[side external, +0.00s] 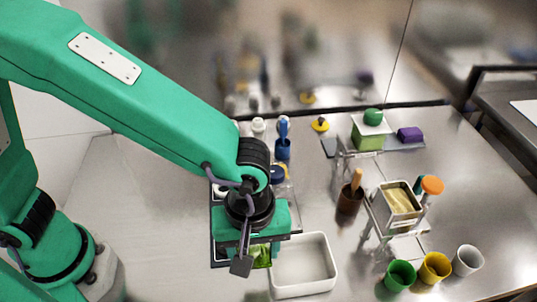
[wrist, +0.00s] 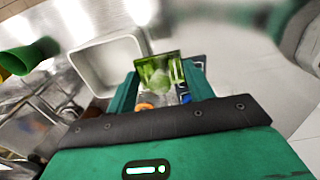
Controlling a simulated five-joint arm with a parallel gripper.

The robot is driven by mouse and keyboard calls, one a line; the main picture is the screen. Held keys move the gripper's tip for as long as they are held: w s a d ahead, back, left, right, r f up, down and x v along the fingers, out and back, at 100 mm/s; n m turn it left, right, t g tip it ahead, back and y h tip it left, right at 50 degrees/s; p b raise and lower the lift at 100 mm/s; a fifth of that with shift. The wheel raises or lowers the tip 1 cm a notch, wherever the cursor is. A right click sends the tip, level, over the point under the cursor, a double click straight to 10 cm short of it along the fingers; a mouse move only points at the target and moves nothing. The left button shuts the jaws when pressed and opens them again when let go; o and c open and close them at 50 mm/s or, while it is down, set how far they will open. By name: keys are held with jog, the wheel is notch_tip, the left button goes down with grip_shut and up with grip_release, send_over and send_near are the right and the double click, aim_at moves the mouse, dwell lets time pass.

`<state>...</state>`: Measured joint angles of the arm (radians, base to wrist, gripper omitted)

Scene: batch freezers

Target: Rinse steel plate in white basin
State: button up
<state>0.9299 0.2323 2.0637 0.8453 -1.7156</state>
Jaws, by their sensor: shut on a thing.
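My gripper (side external: 252,262) points down just left of the white basin and is shut on the steel plate. The plate (wrist: 160,72) is a small square with a shiny face showing green reflections, held upright between the green fingers in the wrist view (wrist: 160,92). In the side view it is mostly hidden, with a green-tinted part (side external: 263,256) showing beside a finger. The white basin (side external: 304,262) is a rectangular open tub that looks empty. It also shows in the wrist view (wrist: 106,66), left of the plate. The plate appears outside the basin.
Green (side external: 399,275), yellow (side external: 434,268) and white (side external: 467,260) cups stand right of the basin. A metal rack (side external: 398,203) holds a container behind them. The steel table at left is clear.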

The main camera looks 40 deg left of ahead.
jog(key=w+d+r, duration=0.1)
jog(key=w+d, duration=0.4)
jog(key=w, duration=0.2)
jog(key=shift+d, duration=0.3)
jog(key=shift+f, duration=0.15)
jog(key=shift+f, duration=5)
jog(key=shift+r, duration=0.15)
notch_tip(320, 180, up, 8)
dwell(1.3)
